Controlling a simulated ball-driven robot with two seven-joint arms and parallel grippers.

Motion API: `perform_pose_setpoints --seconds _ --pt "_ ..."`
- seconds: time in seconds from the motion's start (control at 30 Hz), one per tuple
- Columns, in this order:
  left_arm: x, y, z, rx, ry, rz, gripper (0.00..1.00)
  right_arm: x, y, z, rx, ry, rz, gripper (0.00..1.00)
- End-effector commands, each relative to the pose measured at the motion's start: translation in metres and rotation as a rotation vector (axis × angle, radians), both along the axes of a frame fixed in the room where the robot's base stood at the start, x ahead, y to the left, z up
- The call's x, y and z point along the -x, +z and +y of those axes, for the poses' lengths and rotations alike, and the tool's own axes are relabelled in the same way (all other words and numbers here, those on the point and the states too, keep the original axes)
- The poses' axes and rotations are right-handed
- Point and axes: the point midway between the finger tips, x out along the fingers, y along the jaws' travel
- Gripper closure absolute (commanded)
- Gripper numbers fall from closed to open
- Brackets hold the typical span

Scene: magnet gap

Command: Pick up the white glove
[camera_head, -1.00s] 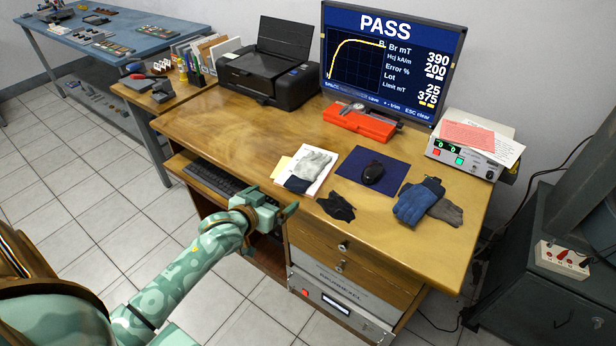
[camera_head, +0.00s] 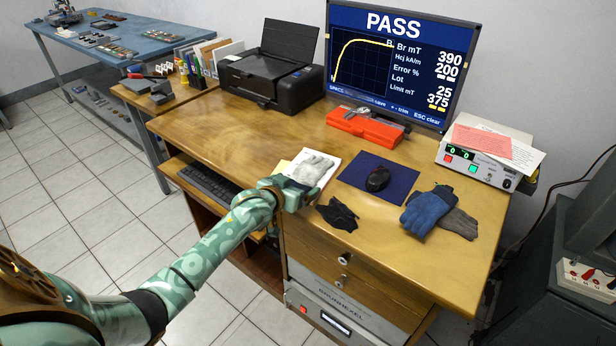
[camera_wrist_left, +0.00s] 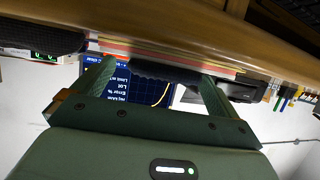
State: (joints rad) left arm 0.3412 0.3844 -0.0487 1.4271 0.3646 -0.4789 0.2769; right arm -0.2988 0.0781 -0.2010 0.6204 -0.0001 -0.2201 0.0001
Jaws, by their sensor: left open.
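The white glove (camera_head: 312,164) lies on a white paper or booklet (camera_head: 327,178) near the desk's front edge. Its dark cuff, bare in the earlier head view, is now hidden behind my left gripper (camera_head: 296,190). That gripper is open at the front edge, close to the cuff end of the glove. In the left wrist view, which is upside down, the open fingers (camera_wrist_left: 157,76) have a dark shape (camera_wrist_left: 165,73), probably the cuff, between or beyond them. I cannot tell whether they touch it. My right gripper is not in view.
A black glove (camera_head: 338,214) lies just right of my left gripper. A keyboard (camera_head: 208,185) sits on the lower shelf at left.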

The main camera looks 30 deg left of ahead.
Motion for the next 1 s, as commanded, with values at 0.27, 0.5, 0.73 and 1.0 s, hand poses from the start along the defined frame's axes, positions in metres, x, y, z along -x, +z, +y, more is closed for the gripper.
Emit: perform_pose_setpoints --seconds 0.27,0.5,0.73,1.0 --pt "0.0 0.001 0.0 0.0 0.0 -0.001 0.51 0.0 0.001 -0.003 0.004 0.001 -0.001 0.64" --pt "0.0 0.001 0.0 0.0 0.0 -0.002 0.51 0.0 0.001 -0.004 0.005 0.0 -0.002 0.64" --pt "0.0 0.018 0.0 0.0 0.0 -0.006 0.51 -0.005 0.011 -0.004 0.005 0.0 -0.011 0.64" --pt "0.029 0.078 0.0 -0.001 0.0 -0.009 0.51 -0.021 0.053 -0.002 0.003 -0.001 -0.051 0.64"
